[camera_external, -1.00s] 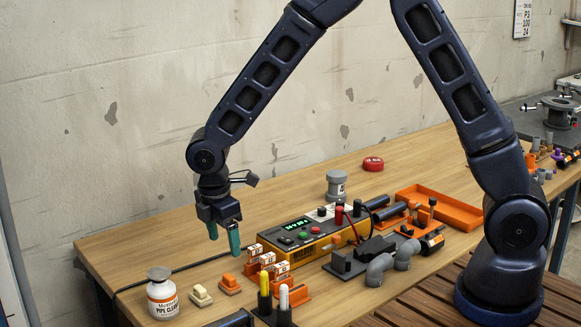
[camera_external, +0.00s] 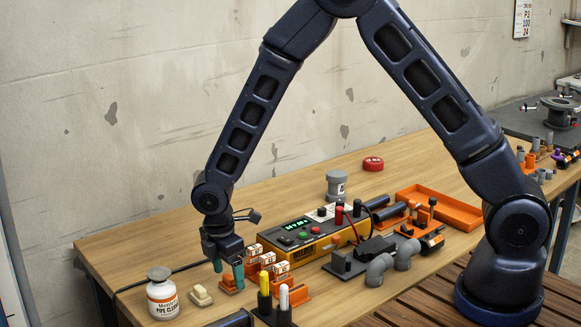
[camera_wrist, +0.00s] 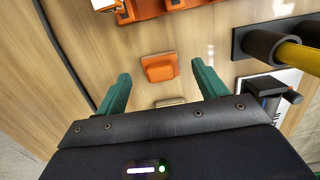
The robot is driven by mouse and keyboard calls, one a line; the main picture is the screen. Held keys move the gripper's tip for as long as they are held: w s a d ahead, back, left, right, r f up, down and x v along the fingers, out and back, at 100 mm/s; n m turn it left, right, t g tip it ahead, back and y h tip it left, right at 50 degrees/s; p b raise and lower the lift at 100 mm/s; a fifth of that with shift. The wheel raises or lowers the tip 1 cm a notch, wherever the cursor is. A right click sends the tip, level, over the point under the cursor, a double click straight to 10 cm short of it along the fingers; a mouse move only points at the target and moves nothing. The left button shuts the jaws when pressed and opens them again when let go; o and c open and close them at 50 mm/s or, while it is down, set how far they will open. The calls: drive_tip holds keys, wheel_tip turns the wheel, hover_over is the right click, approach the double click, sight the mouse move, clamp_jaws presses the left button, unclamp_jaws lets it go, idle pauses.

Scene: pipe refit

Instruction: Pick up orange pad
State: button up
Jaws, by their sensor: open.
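The orange pad (camera_wrist: 159,68) lies on the wooden bench, in the wrist view between and just beyond my green fingertips. In the external view the orange pad (camera_external: 229,286) is partly hidden by my gripper (camera_external: 228,271). My gripper also shows in the wrist view (camera_wrist: 160,83), open and empty, with its fingers apart on either side of the pad and above the bench. A cream pad (camera_external: 201,295) lies just left of the orange pad; its edge shows in the wrist view (camera_wrist: 170,102).
A white pipe cleaner bottle (camera_external: 162,295) stands at the left. Orange holders with white-labelled blocks (camera_external: 254,262) stand close right of the pad. Upright yellow and white sticks (camera_external: 264,287) are in front. A yellow tester (camera_external: 300,249) and black cable (camera_external: 150,279) are nearby.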

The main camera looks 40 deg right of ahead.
drive_tip(key=shift+d+f, duration=0.1)
drive_tip(key=shift+f, duration=0.8)
drive_tip(key=c, duration=1.1)
drive_tip(key=shift+o, duration=0.2)
drive_tip(key=shift+r, duration=0.1)
